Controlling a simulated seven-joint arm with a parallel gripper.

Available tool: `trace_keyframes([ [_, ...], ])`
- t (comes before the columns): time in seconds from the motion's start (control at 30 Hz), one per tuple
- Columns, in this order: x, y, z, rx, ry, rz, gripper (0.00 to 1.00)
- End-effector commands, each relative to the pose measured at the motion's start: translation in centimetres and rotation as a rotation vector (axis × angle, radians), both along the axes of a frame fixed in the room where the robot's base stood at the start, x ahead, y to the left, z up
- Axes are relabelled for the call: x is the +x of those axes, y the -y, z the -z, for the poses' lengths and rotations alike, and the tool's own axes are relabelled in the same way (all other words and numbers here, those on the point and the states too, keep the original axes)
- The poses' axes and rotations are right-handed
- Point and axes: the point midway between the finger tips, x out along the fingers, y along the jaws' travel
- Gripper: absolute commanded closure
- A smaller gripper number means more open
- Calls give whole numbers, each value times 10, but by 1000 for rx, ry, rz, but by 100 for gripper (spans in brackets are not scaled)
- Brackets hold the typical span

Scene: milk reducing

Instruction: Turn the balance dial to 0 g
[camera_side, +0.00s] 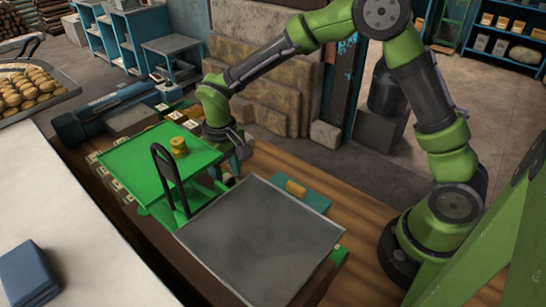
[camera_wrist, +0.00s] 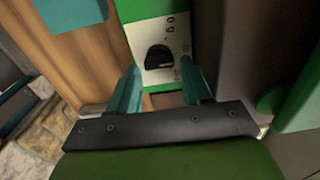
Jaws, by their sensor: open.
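The balance dial, a black knob (camera_wrist: 159,58), sits on a white plate on the green balance body in the wrist view. Small dark markings stand around it; I cannot read its setting. My gripper (camera_wrist: 160,86) is open, with its teal fingers on either side of the plate's lower part, just short of the knob. I cannot tell whether they touch anything. In the side view my gripper (camera_side: 236,150) is low behind the balance, and the dial is hidden. The balance has a green platform (camera_side: 140,165) and a grey metal pan (camera_side: 265,240).
A brass weight (camera_side: 179,148) stands on the green platform. A black upright loop (camera_side: 165,175) rises between platform and pan. A teal block with a yellow piece (camera_side: 296,188) lies behind the pan. Small labelled cards line the platform's left side. A blue folded cloth (camera_side: 28,272) lies front left.

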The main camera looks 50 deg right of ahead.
Motion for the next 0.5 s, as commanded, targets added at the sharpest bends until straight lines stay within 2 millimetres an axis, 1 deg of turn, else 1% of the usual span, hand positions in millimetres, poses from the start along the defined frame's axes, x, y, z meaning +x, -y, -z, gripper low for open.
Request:
trace_keyframes([
  [0.03,0,0,5,0,-2,1,51],
  [0.13,0,0,10,0,-1,0,51],
  [0.43,0,0,12,0,0,0,51],
  [0.5,0,0,11,0,0,0,62],
])
